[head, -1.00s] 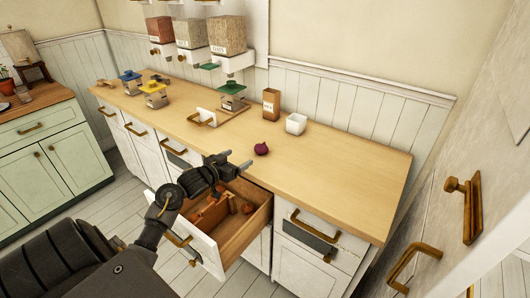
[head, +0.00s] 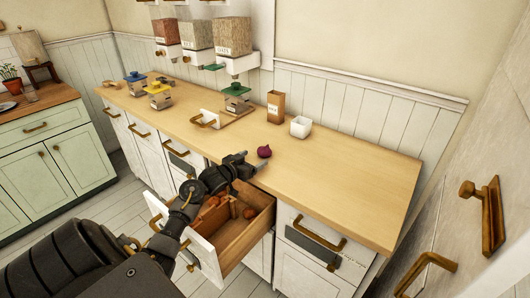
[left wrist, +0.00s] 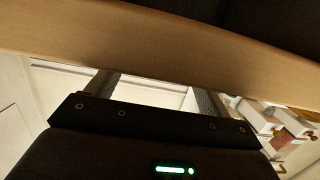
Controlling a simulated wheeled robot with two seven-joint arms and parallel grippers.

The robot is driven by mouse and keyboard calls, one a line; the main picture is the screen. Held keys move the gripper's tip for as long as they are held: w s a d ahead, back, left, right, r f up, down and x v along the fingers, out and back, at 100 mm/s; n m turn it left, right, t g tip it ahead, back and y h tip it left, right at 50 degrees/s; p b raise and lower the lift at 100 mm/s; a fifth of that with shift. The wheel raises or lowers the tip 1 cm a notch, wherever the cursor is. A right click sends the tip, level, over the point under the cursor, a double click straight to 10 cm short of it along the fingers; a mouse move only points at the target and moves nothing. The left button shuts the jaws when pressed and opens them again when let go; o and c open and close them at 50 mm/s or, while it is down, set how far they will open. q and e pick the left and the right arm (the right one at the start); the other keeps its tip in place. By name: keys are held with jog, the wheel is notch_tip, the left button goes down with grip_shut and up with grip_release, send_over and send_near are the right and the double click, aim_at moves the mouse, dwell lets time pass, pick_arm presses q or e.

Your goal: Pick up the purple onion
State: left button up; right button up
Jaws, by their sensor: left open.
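The purple onion (head: 264,152) sits on the wooden countertop (head: 330,174), near its front edge, above the open drawer. My left gripper (head: 251,161) is open and empty, its fingertips just to the left of the onion at the counter's front edge. I cannot tell whether a finger touches the onion. In the left wrist view the gripper's fingers (left wrist: 155,88) are spread apart and partly hidden behind the wooden edge (left wrist: 150,40); the onion does not show there. My right gripper is not in view.
An open drawer (head: 246,236) with several brown round items juts out below the gripper. A white cup (head: 301,127) and a brown box (head: 274,106) stand behind the onion. Grain dispensers (head: 232,36) hang on the wall. The counter's right part is clear.

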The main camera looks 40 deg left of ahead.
aim_at(259, 154)
pick_arm(q)
jog(key=shift+w+r, duration=0.1)
jog(key=w, duration=0.1)
jog(key=w+p, duration=0.1)
jog(key=w, duration=0.3)
jog(key=shift+f, duration=0.25)
jog(key=shift+c, duration=0.2)
jog(key=c, duration=1.1)
jog(key=shift+r, duration=0.1)
